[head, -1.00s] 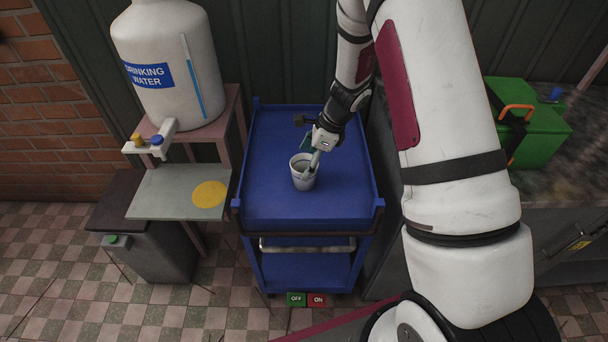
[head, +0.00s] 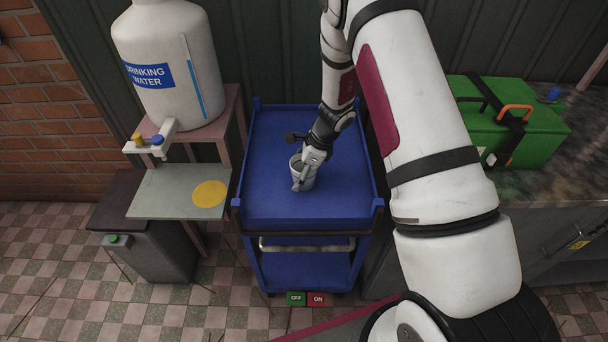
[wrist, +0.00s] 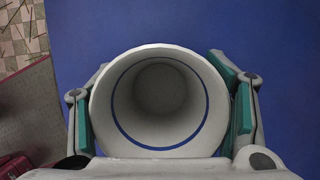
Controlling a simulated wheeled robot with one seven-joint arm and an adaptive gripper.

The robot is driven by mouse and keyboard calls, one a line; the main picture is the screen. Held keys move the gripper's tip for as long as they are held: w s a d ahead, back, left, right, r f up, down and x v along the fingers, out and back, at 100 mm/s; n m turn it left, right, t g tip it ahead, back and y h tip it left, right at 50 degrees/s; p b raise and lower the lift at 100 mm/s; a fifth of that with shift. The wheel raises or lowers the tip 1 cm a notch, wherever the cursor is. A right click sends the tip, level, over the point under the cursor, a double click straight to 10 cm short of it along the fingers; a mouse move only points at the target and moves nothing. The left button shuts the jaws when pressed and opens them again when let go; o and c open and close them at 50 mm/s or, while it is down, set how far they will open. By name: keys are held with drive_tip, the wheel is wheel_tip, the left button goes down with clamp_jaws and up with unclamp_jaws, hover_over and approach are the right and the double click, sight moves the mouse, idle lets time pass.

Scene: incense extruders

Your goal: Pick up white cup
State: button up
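The white cup (head: 306,183) stands upright on the blue cart, partly covered by my gripper (head: 303,174). In the wrist view I look down into the cup (wrist: 160,135), which has a blue ring inside and looks empty. My gripper (wrist: 162,108) has one green-padded finger on each side of the cup. The fingers are spread wide. A small gap shows between the right pad and the cup's rim; the left pad is very near the wall, and contact there is unclear.
The blue cart top (head: 270,205) is otherwise clear, with raised edges. A drinking-water tank (head: 165,60) with a tap stands at the left above a grey shelf (head: 160,195) with a yellow disc. A green box (head: 535,135) sits on the right counter.

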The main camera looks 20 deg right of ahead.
drive_tip(key=c, duration=0.6)
drive_tip(key=shift+o, duration=0.2)
